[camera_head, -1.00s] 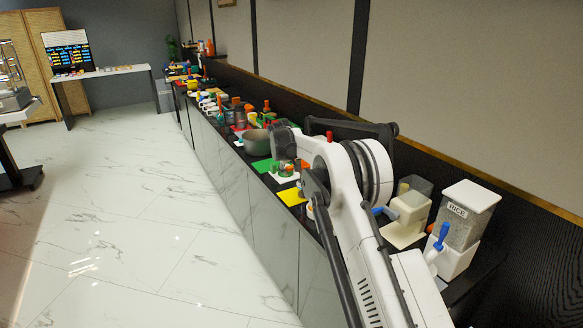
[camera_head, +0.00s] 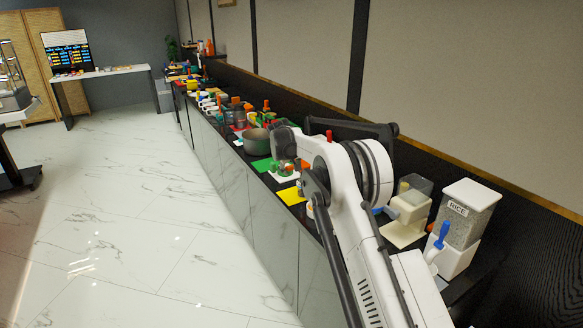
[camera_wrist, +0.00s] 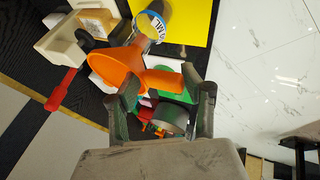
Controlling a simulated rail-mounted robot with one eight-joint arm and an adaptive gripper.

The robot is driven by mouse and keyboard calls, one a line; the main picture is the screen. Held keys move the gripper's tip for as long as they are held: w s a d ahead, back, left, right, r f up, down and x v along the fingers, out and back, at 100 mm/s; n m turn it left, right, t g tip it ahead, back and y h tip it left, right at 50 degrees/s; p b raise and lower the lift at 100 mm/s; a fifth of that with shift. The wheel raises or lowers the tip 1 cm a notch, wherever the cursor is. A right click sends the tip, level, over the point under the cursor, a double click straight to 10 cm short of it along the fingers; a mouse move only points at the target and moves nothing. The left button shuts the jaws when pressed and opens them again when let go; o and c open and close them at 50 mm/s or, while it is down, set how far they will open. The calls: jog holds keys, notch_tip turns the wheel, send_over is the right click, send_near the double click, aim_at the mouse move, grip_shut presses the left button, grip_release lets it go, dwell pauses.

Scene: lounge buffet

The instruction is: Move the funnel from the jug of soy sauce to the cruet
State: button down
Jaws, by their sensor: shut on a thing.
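The orange funnel (camera_wrist: 118,68) is between the fingers of my gripper (camera_wrist: 160,84) in the wrist view, its wide cone to the left and a narrower orange part reaching right between the fingers. A clear container with a blue rim and partly readable lettering (camera_wrist: 150,24) is just above the funnel in the picture; I cannot tell whether they touch. I cannot tell which vessels are the soy sauce jug and the cruet. In the head view my arm hides most of the gripper and the space around it.
A yellow mat (camera_head: 291,196) lies on the dark counter; it also shows in the wrist view (camera_wrist: 192,22). A grey-green pot (camera_head: 256,141) and crowded items stand farther along. A rice dispenser (camera_head: 463,225) and a cream dispenser (camera_head: 408,214) stand at right.

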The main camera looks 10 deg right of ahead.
jog(key=shift+f, duration=0.45)
jog(key=shift+c, duration=1.5)
grip_release()
jog(key=shift+r, duration=0.15)
jog(key=shift+r+p, duration=2.55)
jog(key=shift+r, duration=4.35)
jog(key=s+d+b, duration=0.2)
jog(key=s+d, duration=0.1)
jog(key=s, duration=0.4)
jog(key=s+d+b, duration=0.3)
jog(key=s, duration=0.4)
jog(key=shift+s+b, duration=0.3)
jog(key=shift+s, duration=0.1)
jog(key=shift+s, duration=0.1)
